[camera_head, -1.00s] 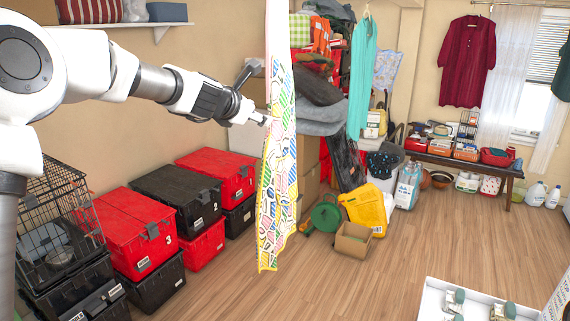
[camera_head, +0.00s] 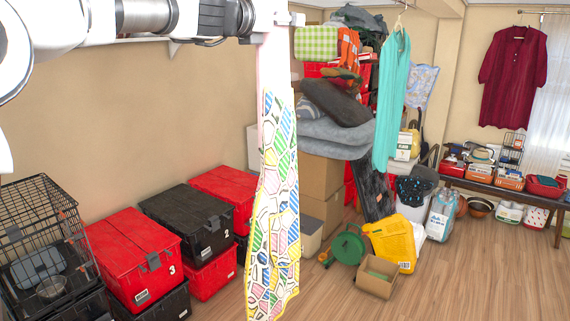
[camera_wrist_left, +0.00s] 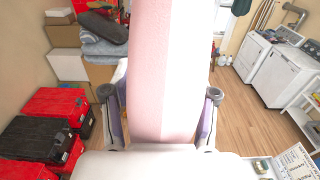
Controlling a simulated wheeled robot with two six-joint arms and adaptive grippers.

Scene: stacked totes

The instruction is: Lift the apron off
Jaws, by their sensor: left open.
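The apron (camera_head: 273,215), white with a bright multicolour pattern and yellow edging, hangs long and narrow in the middle of the head view. Above it is a pale pink-and-white strip (camera_head: 272,65); I cannot tell whether this is part of the apron or what it hangs on. My left gripper (camera_head: 282,18) is at the strip's top. In the left wrist view my left gripper (camera_wrist_left: 159,94) is open, its fingers on either side of a broad pink-and-white surface (camera_wrist_left: 163,60). Contact is unclear. My right gripper is not in view.
Red and black totes (camera_head: 135,255) stand stacked along the left wall, beside a wire cage (camera_head: 45,235). Behind the apron are boxes, folded cushions (camera_head: 325,133) and a hanging teal dress (camera_head: 391,100). Wooden floor (camera_head: 440,285) is clear at the right front.

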